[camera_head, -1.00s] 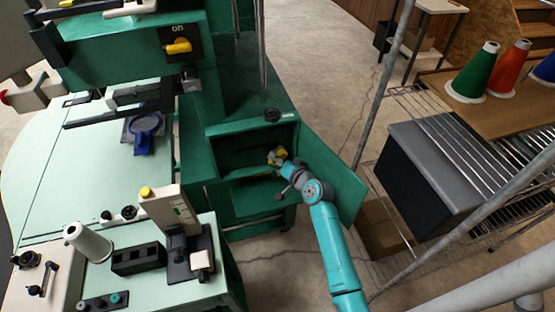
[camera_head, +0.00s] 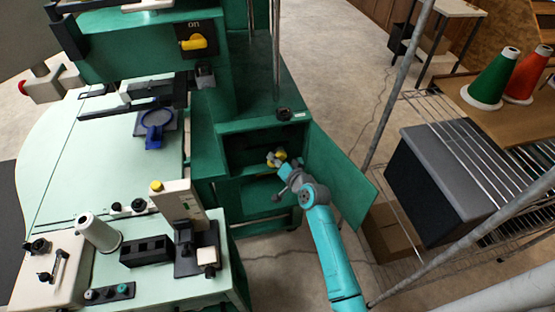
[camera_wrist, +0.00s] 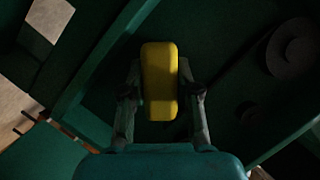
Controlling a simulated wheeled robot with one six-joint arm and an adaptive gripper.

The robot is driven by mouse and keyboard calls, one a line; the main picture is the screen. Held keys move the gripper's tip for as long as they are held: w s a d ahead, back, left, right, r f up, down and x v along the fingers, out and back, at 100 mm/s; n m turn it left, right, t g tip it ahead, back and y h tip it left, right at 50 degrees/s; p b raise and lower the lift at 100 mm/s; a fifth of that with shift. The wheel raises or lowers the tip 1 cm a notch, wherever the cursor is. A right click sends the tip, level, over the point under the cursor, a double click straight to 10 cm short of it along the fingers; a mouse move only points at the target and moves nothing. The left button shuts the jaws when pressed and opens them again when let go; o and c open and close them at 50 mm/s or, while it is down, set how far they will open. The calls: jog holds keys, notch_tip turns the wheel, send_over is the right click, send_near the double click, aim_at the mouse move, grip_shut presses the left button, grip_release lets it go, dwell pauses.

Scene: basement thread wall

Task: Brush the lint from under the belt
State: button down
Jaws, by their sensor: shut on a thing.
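My gripper (camera_head: 276,160) reaches into the open compartment of the green machine and is shut on a yellow block-like thing (camera_wrist: 159,80), likely the brush. In the wrist view its two fingers press on the sides of the yellow thing, which stands in front of the dark compartment interior. A large dark round pulley (camera_wrist: 291,47) is at the right, with a smaller dark round part (camera_wrist: 248,113) below left of it. A thin dark line, possibly the belt, runs left from the large pulley. I cannot make out any lint; the interior is dim.
The green compartment door (camera_head: 340,185) hangs open right of my arm. A wire rack with a dark grey box (camera_head: 435,180) and thread cones (camera_head: 490,78) stands farther right. A yellow switch (camera_head: 193,42) marked on is above. A pale worktable (camera_head: 95,170) is at left.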

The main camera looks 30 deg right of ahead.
jog(key=shift+s+a+f, duration=0.1)
jog(key=shift+s+a, duration=0.15)
jog(key=shift+s, duration=0.65)
jog(key=shift+s+a+r, duration=0.1)
jog(key=shift+s+a, duration=0.15)
jog(key=shift+s, duration=0.65)
jog(key=shift+s+a+f, duration=0.1)
jog(key=shift+s+a, duration=0.15)
jog(key=shift+s, duration=0.65)
jog(key=shift+s, duration=0.1)
jog(key=s, duration=0.1)
jog(key=s+a, duration=0.1)
jog(key=shift+s, duration=0.35)
